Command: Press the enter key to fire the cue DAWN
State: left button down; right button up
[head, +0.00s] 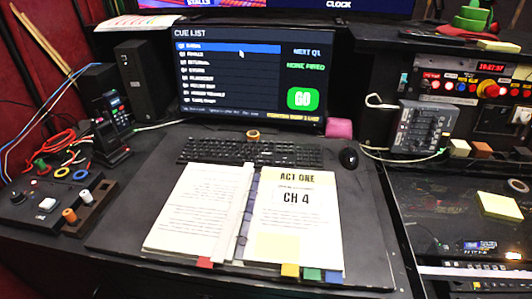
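A black keyboard (285,154) lies on the dark desk below the monitor, behind an open script binder. Its keys are too small to single out the enter key. The monitor (250,75) shows a cue list with its top row in blue; that row's name is too blurred to read surely. A white mouse pointer is at the right part of this row. The screen also reads NEXT Q1 and NONE FIRED, above a green GO button (303,98). Neither of my grippers is in view.
The open binder (205,210) fills the desk's front middle. A tape roll (253,135) stands at the keyboard's back edge, and a black mouse (348,158) lies to its right. A grey fader box (424,128) and a control panel (475,82) are at right, radios and cables at left.

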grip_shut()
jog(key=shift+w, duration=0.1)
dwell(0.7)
